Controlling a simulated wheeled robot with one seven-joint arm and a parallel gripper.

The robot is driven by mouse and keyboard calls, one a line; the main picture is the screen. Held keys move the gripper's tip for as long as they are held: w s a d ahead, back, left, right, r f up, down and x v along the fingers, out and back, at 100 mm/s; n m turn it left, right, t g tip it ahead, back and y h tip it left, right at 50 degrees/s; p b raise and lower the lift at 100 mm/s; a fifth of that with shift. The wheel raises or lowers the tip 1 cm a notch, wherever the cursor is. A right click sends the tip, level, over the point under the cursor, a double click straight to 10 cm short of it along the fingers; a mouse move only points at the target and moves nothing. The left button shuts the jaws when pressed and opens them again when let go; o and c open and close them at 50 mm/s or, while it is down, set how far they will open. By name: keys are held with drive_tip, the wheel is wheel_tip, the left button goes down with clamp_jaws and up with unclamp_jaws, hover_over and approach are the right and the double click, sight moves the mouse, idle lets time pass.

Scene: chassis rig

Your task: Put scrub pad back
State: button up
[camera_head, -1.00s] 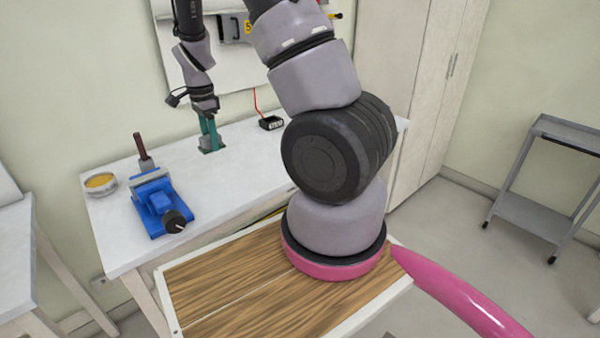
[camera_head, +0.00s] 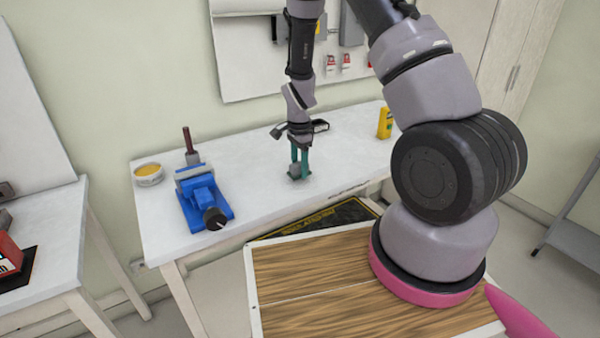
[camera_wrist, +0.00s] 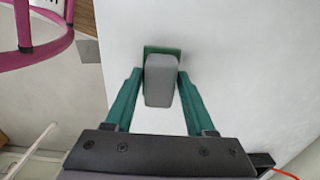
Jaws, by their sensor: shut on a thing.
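The scrub pad (camera_wrist: 160,80) is a grey block with a green layer at its far end. It sits between the two teal fingers of my gripper (camera_wrist: 158,85) in the wrist view. In the head view, my gripper (camera_head: 299,165) points down over the white workbench (camera_head: 250,185), shut on the pad (camera_head: 293,173). The pad is low over the bench, right of the blue vise. I cannot tell whether it touches the bench top.
A blue vise (camera_head: 203,197) stands at the bench's left, with a bowl (camera_head: 148,174) beside it. A yellow box (camera_head: 385,123) stands toward the right. A black box (camera_head: 320,126) is behind my gripper. Bench top around the pad looks clear.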

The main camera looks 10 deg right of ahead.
drive_tip(key=shift+f, duration=1.1)
drive_tip(key=shift+f, duration=0.15)
drive_tip(key=o, duration=1.3)
